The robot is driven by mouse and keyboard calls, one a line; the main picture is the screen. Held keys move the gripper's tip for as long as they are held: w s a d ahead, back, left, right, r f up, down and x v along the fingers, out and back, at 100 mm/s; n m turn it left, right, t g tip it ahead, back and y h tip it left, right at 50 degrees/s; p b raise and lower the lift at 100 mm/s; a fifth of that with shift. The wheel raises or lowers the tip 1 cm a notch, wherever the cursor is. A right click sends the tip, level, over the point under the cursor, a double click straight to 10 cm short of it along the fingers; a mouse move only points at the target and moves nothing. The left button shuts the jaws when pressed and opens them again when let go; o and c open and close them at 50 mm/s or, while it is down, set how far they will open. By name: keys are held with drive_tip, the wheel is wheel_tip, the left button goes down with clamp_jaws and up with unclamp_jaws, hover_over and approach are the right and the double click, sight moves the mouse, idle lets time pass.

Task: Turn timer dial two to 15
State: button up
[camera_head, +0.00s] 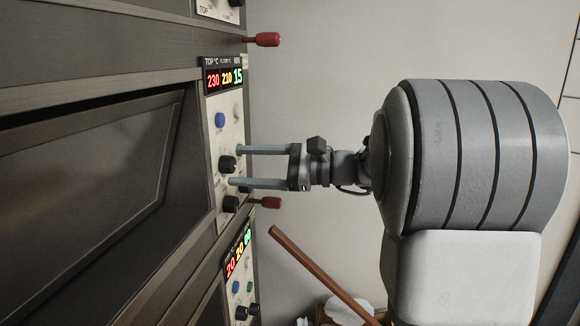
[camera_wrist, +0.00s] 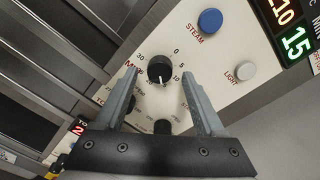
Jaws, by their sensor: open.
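The timer dial (camera_head: 228,163) is a black knob on the middle oven's pale control panel. In the wrist view the dial (camera_wrist: 160,69) has printed numbers around it, with 0, 5 and 30 readable, and a white mark on its lower side. The number under the mark is hidden or too small to read. The panel's display (camera_head: 224,78) shows red 230, yellow 210 and green 15. My gripper (camera_head: 234,166) is open, pointing at the panel. In the wrist view, the fingertips of my gripper (camera_wrist: 160,80) lie on either side of the dial; contact cannot be told.
A blue STEAM button (camera_wrist: 209,21) and a white LIGHT button (camera_wrist: 245,70) are near the dial. Another black knob (camera_head: 231,203) sits below it. Red handles (camera_head: 264,202) stick out beside the panel. A lower panel (camera_head: 240,260) and wooden pole (camera_head: 320,272) are below my arm.

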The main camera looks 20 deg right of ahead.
drive_tip(key=b+v, duration=0.1)
drive_tip(key=v, duration=1.5)
